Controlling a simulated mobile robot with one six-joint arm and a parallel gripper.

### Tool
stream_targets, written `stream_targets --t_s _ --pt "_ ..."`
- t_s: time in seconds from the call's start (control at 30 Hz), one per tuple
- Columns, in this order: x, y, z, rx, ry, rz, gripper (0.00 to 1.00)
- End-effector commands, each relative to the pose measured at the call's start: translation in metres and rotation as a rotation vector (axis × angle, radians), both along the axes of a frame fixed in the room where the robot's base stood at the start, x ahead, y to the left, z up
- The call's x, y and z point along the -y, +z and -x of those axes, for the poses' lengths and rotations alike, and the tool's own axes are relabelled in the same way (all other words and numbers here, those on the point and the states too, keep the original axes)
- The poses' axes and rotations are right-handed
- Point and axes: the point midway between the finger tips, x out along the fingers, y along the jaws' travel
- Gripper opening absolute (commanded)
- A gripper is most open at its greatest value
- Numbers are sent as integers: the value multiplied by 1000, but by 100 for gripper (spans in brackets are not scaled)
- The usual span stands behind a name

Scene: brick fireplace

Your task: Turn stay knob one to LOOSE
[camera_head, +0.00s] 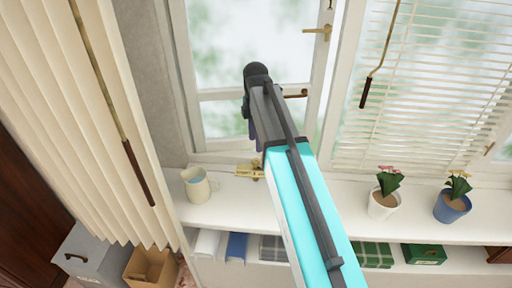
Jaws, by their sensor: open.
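A brass stay fitting (250,171) lies on the white window sill at the foot of the open casement, partly covered by my arm. The knob on it is too small to read, and I cannot tell its setting. My gripper (252,138) hangs below the black wrist, just above and behind the fitting in the picture. It is open and mostly hidden by my turquoise arm. I see nothing held in it, and I cannot tell whether it touches the brass.
A cream mug (197,186) stands on the sill to the left. Two potted plants, white (383,205) and blue (451,207), stand to the right. Vertical blinds (85,110) hang at left, with a wand (138,172). A brass window handle (318,32) is above.

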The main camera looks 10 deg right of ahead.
Motion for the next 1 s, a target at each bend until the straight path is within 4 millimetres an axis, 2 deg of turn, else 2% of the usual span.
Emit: stream_targets --t_s 0.2,0.43,1.0 --pt "0 25 -1 2 0 0 46" --pt "0 44 0 0 1 0 46" --pt "0 49 0 -1 1 0 46"
